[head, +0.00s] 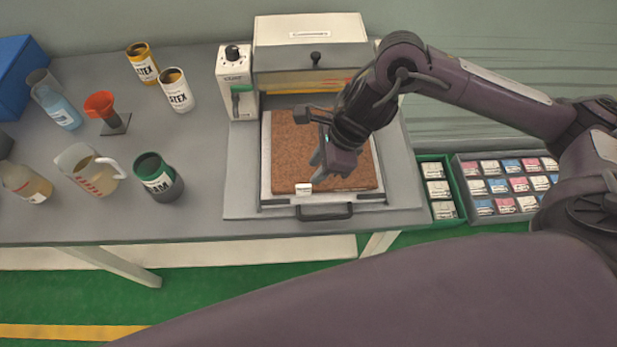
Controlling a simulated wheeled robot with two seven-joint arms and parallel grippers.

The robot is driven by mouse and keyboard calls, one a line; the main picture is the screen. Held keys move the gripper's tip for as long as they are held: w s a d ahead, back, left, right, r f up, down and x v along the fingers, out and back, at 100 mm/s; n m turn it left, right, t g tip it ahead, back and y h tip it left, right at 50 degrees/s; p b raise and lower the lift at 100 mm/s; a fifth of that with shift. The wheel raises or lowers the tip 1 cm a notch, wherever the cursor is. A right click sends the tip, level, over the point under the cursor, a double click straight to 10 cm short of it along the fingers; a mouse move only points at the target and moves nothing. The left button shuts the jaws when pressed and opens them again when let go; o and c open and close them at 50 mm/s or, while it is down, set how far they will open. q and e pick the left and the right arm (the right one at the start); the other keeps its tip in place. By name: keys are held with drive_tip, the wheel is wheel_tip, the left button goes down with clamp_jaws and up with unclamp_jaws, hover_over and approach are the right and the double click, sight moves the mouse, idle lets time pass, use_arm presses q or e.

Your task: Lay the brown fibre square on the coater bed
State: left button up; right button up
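The brown fibre square (290,165) lies flat on the light coater bed (265,185), whose pale rim shows along the left and front. My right gripper (322,170) is over the middle and right part of the square and hides some of it. Its fingertips look apart, with nothing seen between them. I cannot tell whether they touch the square. My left gripper is not in view.
The coater's housing (310,45) stands behind the bed, with a front handle (325,212). A green tray (425,160) and a grey tray (468,213) of small packs are at right.

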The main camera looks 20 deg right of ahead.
drive_tip(key=shift+v, duration=2.05)
